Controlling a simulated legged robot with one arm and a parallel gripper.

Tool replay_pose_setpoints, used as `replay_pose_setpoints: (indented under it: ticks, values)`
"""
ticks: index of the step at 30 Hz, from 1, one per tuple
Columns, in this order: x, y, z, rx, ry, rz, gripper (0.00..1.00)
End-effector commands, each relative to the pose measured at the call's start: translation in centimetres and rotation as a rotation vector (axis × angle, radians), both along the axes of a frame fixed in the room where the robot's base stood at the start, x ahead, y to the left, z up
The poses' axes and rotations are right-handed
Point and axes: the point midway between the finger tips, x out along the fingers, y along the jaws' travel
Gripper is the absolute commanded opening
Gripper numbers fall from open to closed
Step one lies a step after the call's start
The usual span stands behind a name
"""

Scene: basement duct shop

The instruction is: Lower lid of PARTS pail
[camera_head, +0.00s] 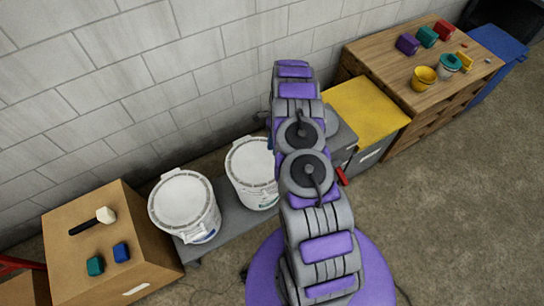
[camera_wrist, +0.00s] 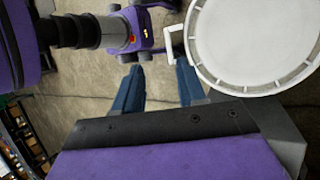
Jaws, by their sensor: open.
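Two white pails stand side by side on a low grey bench (camera_head: 232,212). The left pail (camera_head: 183,200) has its lid lying flat on top. The second pail (camera_head: 250,168) is partly hidden by my arm, and its visible top looks covered. I cannot read which is PARTS. In the wrist view a large round white lid (camera_wrist: 262,38) with a ribbed rim and a loop-like tab (camera_wrist: 172,42) fills the upper right. My gripper (camera_wrist: 157,78) is open, its blue fingers apart with only floor showing between them. The tab is just beyond the right finger; contact is unclear.
A cardboard box (camera_head: 115,215) with a mallet and small blocks stands at left. A grey bin with a yellow top (camera_head: 368,105) and a wooden cabinet (camera_head: 440,85) stand at right. A block wall runs behind. The floor at lower right is clear.

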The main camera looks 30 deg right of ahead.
Motion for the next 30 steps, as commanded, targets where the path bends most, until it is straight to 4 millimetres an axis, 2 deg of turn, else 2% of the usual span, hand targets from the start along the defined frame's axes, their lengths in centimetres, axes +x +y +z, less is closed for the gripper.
replay_pose_setpoints:
  ticks: [6, 12, 21, 30]
  values:
    - [2.2, -1.9, 4.1, -0.004, -0.006, 0.000, 0.40]
    - [3.6, -3.2, 6.9, -0.003, -0.004, 0.000, 0.40]
    - [4.3, -3.9, 8.7, -0.001, 0.000, 0.000, 0.40]
    - [4.4, -4.0, 8.8, 0.000, 0.000, 0.000, 0.40]
